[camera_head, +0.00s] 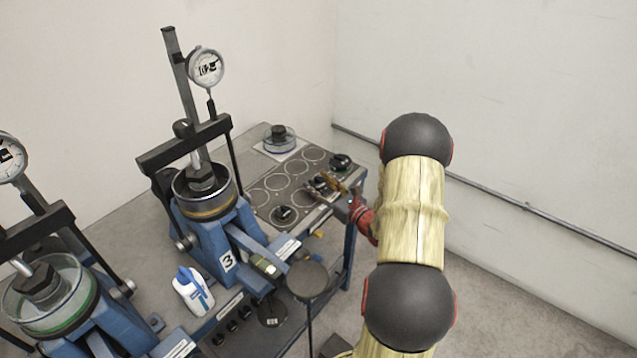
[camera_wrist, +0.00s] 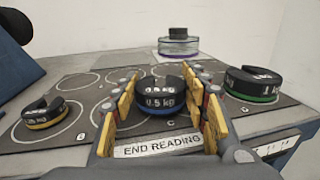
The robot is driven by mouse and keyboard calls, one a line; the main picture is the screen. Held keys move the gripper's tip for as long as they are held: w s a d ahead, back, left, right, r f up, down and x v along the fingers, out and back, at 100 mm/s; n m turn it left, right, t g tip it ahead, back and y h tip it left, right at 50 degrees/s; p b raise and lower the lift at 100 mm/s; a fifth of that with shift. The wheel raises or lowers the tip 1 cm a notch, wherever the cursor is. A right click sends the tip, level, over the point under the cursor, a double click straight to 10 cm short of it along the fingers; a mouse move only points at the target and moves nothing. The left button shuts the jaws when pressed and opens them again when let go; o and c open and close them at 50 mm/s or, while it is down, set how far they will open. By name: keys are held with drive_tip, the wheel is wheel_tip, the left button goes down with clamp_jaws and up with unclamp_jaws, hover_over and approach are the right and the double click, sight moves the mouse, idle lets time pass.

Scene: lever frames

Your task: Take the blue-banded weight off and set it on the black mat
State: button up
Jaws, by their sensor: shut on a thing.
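The blue-banded weight (camera_wrist: 163,102), a black slotted disc marked 0.5 kg, is between the yellow-padded fingers of my gripper (camera_wrist: 166,92) in the wrist view. The gripper is shut on it, and the weight looks level. It is over or on the black mat (camera_wrist: 72,82) with its outlined circles; I cannot tell whether it touches. In the head view my gripper (camera_head: 328,185) is at the right part of the mat (camera_head: 275,181), and the weight (camera_head: 319,183) is partly hidden by the fingers.
A yellow-banded weight (camera_wrist: 45,115) sits left on the mat and a green-banded one (camera_wrist: 252,85) sits right, close to my right finger. A clear round container (camera_wrist: 178,46) stands behind. The blue lever frame marked 3 (camera_head: 215,215) stands left of the mat.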

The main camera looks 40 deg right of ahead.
drive_tip(key=shift+f+b, duration=0.3)
drive_tip(key=shift+f, duration=0.2)
idle(0.7)
drive_tip(key=o, duration=1.4)
drive_tip(key=shift+o, duration=0.2)
drive_tip(key=shift+f, duration=0.1)
drive_tip(key=shift+s, duration=0.1)
drive_tip(key=s, duration=1.2)
drive_tip(key=shift+a, duration=0.3)
